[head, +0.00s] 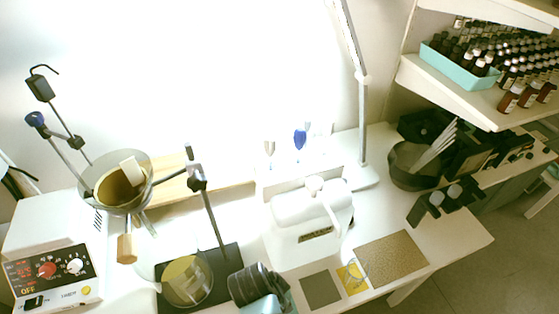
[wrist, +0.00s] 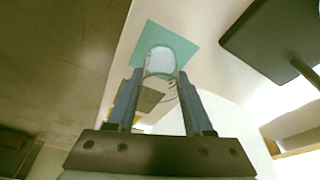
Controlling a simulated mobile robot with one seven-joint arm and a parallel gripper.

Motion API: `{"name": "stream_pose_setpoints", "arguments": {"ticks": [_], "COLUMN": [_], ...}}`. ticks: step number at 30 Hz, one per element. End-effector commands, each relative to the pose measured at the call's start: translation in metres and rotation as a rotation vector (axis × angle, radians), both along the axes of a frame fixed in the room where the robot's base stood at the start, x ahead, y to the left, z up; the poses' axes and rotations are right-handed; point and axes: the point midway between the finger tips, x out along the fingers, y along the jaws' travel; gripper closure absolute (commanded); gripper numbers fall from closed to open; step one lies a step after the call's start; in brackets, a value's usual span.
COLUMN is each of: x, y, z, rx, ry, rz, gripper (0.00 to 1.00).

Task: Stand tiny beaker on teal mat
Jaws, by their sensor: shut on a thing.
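The tiny beaker (wrist: 160,61) is a small clear glass vessel, seen in the wrist view between the fingertips. My gripper (wrist: 160,76) is shut on it, with one blue-grey finger on each side. The teal mat (wrist: 181,45) lies behind the beaker in the wrist view, near the table's edge. I cannot tell whether the beaker touches it. In the head view, a pale teal patch at the bottom edge looks like the mat (head: 262,306), partly covered by my dark arm. The beaker and the fingertips cannot be made out in the head view.
A stand's dark base (wrist: 264,38) is close to the mat. Grey (head: 321,290), yellow (head: 352,278) and tan (head: 393,258) squares lie on the table to the right. A white machine (head: 308,222) stands behind them. A glass bowl (head: 116,182) is on a stand at left.

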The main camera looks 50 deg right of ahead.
Motion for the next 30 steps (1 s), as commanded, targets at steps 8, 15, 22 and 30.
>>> {"name": "stream_pose_setpoints", "arguments": {"ticks": [8, 15, 22, 30], "x": [0.000, 0.000, 0.000, 0.002], "y": [0.000, 0.000, 0.000, 0.006], "z": [-0.002, -0.002, -0.002, 0.025], "rx": [0.000, 0.000, 0.000, -0.002], "ry": [0.000, 0.000, 0.000, -0.003], "rz": [0.000, 0.000, 0.000, 0.002], "gripper": [1.00, 0.19, 0.19, 0.19]}}
